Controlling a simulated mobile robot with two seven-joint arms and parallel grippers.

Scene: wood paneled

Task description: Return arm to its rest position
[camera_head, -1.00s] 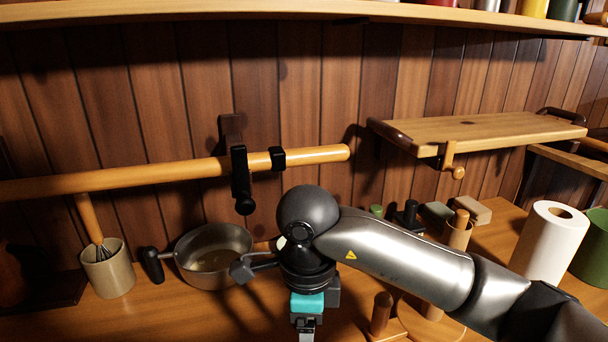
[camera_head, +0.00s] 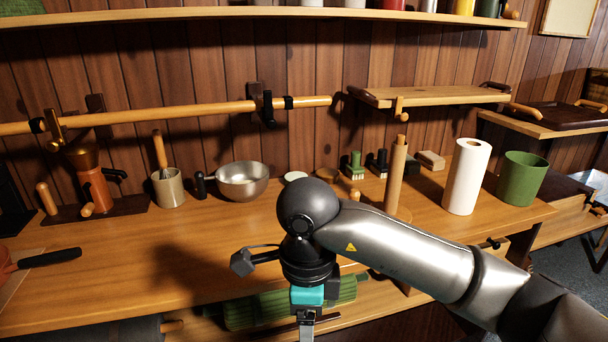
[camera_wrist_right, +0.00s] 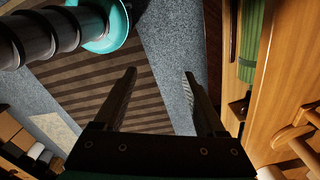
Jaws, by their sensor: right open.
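My right arm (camera_head: 400,253) comes in from the right in the head view and bends down at a dark round joint, in front of the wooden counter (camera_head: 120,265). Its gripper (camera_head: 306,335) is cut off by the bottom edge there. In the right wrist view the right gripper (camera_wrist_right: 160,98) shows two dark fingers spread apart with nothing between them. Beyond them lie a striped mat (camera_wrist_right: 105,80) and a blue-grey floor (camera_wrist_right: 172,65). My left gripper is not in view.
The counter holds a metal pot (camera_head: 242,182), a utensil crock (camera_head: 168,188), a paper towel roll (camera_head: 467,177) and a green canister (camera_head: 521,178). A green rolled item (camera_head: 265,308) lies below the counter's front edge. The counter's left middle is mostly clear.

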